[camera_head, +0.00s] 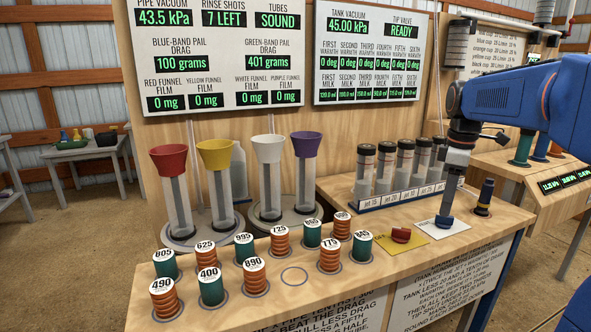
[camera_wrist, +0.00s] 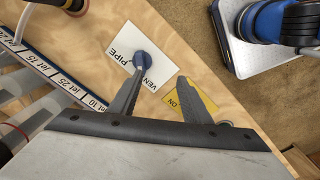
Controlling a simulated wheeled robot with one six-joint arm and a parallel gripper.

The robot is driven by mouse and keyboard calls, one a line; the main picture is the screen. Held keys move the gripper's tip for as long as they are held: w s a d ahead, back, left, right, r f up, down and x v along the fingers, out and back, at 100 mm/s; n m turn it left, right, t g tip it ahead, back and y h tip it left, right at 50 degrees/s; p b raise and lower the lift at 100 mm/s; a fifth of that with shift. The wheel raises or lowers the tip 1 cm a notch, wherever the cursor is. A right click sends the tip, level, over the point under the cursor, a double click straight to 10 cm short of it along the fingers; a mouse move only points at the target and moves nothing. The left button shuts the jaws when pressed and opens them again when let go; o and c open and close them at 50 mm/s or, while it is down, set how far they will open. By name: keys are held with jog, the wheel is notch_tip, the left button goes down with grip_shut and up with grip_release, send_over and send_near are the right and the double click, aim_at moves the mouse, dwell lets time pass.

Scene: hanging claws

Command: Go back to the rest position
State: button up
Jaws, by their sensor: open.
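My gripper (camera_head: 450,188) hangs down at the right end of the wooden bench, over a white card and just above a blue knob (camera_head: 443,222). In the wrist view my gripper (camera_wrist: 161,76) is open, with its two dark fingers apart. The blue knob (camera_wrist: 143,61) shows by the tip of the left finger, on the white card (camera_wrist: 165,48) lettered "VENT PIPE". I cannot tell whether finger and knob touch. I see nothing held between the fingers.
A red knob (camera_head: 401,235) sits on a yellow card (camera_head: 386,246) to the left. A black post (camera_head: 485,194) stands close on the right. Several jet cylinders (camera_head: 385,165) stand behind. Numbered spools and funnel tubes fill the bench's left part.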

jog(key=s+a+f+m+t, duration=0.1)
jog(key=s+a+f+m, duration=0.2)
jog(key=s, duration=0.6)
jog(key=s+a+f+m+t, duration=0.1)
jog(key=s+a+f+m, duration=0.3)
jog(key=s, duration=0.5)
jog(key=s+a+f+m+t, duration=0.2)
jog(key=s+a+f+m, duration=0.2)
jog(key=s+f, duration=0.3)
jog(key=shift+s+a+f, duration=0.35)
jog(key=shift+s+a, duration=0.55)
jog(key=shift+s, duration=0.05)
